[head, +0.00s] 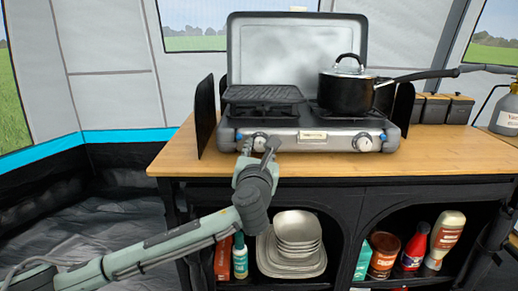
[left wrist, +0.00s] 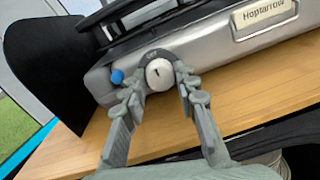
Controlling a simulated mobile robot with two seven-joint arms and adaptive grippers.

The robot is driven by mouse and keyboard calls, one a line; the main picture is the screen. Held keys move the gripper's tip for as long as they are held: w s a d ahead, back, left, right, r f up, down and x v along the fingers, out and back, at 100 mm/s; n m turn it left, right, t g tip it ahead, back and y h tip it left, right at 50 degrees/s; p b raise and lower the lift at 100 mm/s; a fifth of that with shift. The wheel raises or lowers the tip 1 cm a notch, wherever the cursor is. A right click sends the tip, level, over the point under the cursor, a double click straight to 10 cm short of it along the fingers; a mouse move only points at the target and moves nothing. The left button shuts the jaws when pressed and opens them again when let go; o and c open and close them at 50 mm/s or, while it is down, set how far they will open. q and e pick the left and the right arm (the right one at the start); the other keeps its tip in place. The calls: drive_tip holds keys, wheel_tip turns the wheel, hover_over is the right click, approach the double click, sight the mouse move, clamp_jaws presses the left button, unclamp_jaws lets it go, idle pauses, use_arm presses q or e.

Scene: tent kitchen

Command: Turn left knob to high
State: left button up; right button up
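The camping stove (head: 310,120) stands on the wooden counter with its lid up. Its left knob (head: 259,141) is on the front panel. In the left wrist view the knob (left wrist: 160,74) is a pale round dial with a small dark mark, on a dark ring with lettering at its top. My left gripper (head: 258,150) is open in front of the knob. In the left wrist view its fingers (left wrist: 162,92) lie on either side of the knob; I cannot tell whether they touch it. The right knob (head: 364,143) is apart, further right. My right gripper is not in view.
A black pot (head: 347,92) sits on the right burner, its handle pointing right. A black griddle (head: 263,94) covers the left burner. A blue button (left wrist: 117,77) is just left of the knob. The counter (head: 420,152) in front of the stove is clear.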

use_arm(q)
clamp_jaws()
